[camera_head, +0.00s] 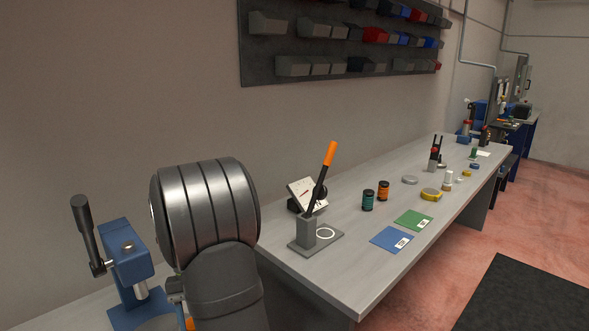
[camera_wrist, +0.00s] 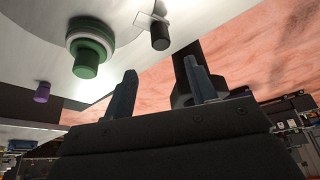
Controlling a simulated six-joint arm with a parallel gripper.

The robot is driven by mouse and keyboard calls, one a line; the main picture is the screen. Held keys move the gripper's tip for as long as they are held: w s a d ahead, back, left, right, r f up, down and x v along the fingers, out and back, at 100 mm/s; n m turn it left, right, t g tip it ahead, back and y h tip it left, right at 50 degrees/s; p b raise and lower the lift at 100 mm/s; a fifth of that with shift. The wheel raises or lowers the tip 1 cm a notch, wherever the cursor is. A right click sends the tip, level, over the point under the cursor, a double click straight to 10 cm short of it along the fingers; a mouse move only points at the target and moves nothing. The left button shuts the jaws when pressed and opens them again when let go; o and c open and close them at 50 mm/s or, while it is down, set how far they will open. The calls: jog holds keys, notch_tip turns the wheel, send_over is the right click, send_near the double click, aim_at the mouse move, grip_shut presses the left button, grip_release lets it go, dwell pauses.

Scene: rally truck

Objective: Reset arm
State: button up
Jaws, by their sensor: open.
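My gripper (camera_wrist: 160,90) shows in the wrist view with its two dark fingers standing apart. Nothing is visibly held between them. A dark rounded part shows behind the right finger; I cannot tell what it is. A large ribbed metal cylinder with a grey housing, which looks like part of my arm, fills the lower left of the head view. I cannot make out my fingertips in the head view.
A grey workbench (camera_head: 345,275) holds an orange-handled lever (camera_head: 325,165), teal (camera_head: 368,200) and orange (camera_head: 383,191) cans, and blue (camera_head: 391,240) and green (camera_head: 413,221) cards. A blue lever device (camera_head: 125,253) stands left. The wrist view shows a green round part (camera_wrist: 88,58).

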jog(key=x, duration=1.2)
jog(key=shift+f, duration=0.15)
jog(key=v, duration=1.8)
jog(key=x, duration=1.7)
jog(key=shift+s+f, duration=0.15)
jog(key=shift+f, duration=0.1)
jog(key=shift+s+f, duration=0.25)
jog(key=shift+s+a+r+m+y, duration=0.1)
jog(key=shift+s+a+m+y, duration=0.2)
jog(key=shift+s+a+m, duration=0.35)
jog(key=shift+d, duration=0.15)
